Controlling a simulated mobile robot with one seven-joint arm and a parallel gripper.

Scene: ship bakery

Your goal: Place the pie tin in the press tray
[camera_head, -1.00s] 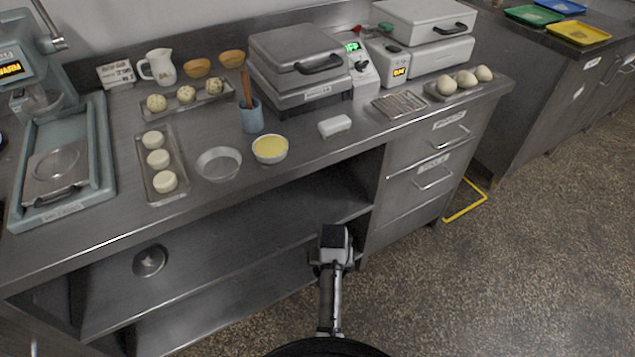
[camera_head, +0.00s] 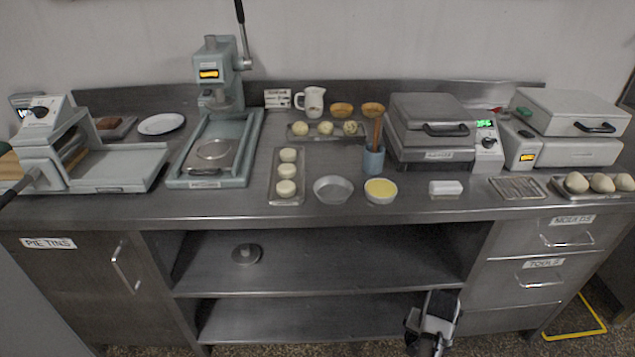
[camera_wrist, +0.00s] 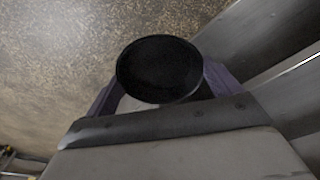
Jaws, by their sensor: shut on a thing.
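A shallow silver pie tin (camera_head: 332,190) stands empty on the counter, between the dough tray and a bowl of yellow filling. The blue-grey press tray (camera_head: 242,150) lies under the lever press, left of the tin, with a round-marked metal plate in it. My gripper (camera_head: 432,322) is low in front of the open shelves, well below and apart from the tin. In the wrist view my gripper (camera_wrist: 160,78) is shut on a dark round thing (camera_wrist: 158,68); I cannot tell what it is.
A dough tray (camera_head: 274,190), a yellow-filled bowl (camera_head: 381,191) and a blue utensil cup (camera_head: 373,160) stand near the tin. A round metal disc (camera_head: 247,254) lies on the upper shelf. The lever press (camera_head: 216,75) rises behind its tray. The counter's front strip is clear.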

